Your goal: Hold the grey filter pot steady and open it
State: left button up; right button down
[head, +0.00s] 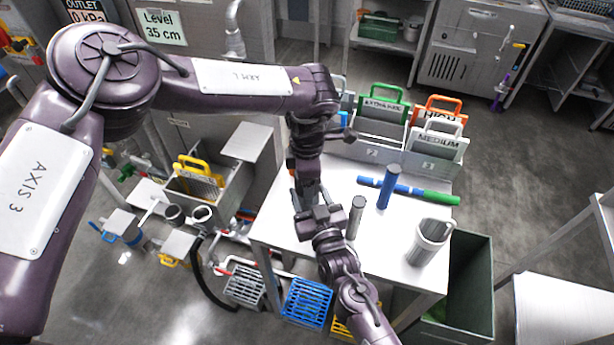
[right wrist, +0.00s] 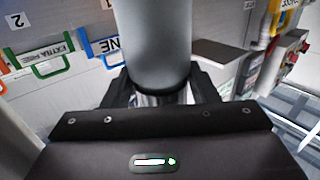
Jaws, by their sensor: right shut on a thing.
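In the right wrist view my right gripper (right wrist: 155,98) is shut around a wide, smooth grey cylinder, the grey filter pot (right wrist: 155,45). A shiny metallic part shows low between the jaws; the far end of the pot leaves the frame. In the head view my right gripper (head: 320,213) is over the left part of the white table (head: 290,225). My left gripper (head: 304,192) points down at the same spot, close against it. The two grippers overlap and hide the pot there, so I cannot see the left fingers' opening.
A slim grey cylinder (head: 354,217) and a blue cylinder (head: 388,187) stand right of the grippers. A blue-green bar (head: 432,196) lies behind. A grey-white cup (head: 430,241) stands near the right edge. Labelled racks (head: 437,145) line the back. A green bin (head: 470,290) is below right.

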pick_arm(q)
jog(key=c, duration=1)
jog(key=n, duration=0.7)
jog(key=o, duration=1.1)
jog(key=shift+r, duration=0.1)
